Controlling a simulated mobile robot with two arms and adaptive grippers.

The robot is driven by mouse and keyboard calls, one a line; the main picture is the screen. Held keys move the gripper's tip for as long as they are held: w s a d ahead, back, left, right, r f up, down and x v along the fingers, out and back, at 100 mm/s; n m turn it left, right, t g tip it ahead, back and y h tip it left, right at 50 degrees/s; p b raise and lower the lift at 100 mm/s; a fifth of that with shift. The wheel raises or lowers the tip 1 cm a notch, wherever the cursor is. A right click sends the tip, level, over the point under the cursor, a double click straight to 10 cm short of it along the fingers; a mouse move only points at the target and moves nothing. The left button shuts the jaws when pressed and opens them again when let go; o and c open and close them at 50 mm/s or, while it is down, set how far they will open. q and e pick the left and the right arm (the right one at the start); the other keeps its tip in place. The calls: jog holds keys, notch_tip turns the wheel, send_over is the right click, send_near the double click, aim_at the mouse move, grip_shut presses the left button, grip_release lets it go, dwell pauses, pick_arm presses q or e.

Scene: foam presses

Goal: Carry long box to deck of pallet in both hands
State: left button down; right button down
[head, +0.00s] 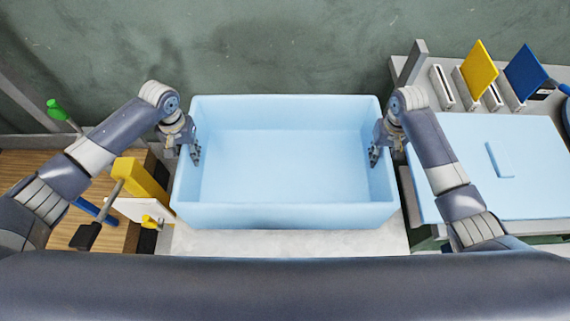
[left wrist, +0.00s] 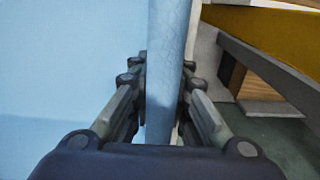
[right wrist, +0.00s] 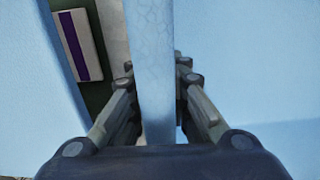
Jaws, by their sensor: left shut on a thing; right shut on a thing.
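The long box (head: 285,215) is a light blue, open-topped, empty box in the middle of the head view. My left gripper (head: 194,150) is shut on its left wall, with one finger inside and one outside. The left wrist view shows that wall (left wrist: 165,70) between the fingers. My right gripper (head: 376,152) is shut on the right wall in the same way. The right wrist view shows that wall (right wrist: 152,60) between the fingers. The box looks level. I cannot tell whether it rests on the pale surface below it. I cannot make out a pallet.
A pale surface (head: 290,242) shows under the box's near side. At right, a table bears a light blue sheet (head: 480,160), a yellow panel (head: 479,68) and a blue panel (head: 525,72). At left is a wooden surface (head: 30,165) with a yellow block (head: 140,178). A green wall (head: 280,45) stands behind.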

pick_arm(q)
jog(key=shift+r+p, duration=2.45)
jog(key=shift+r, duration=0.1)
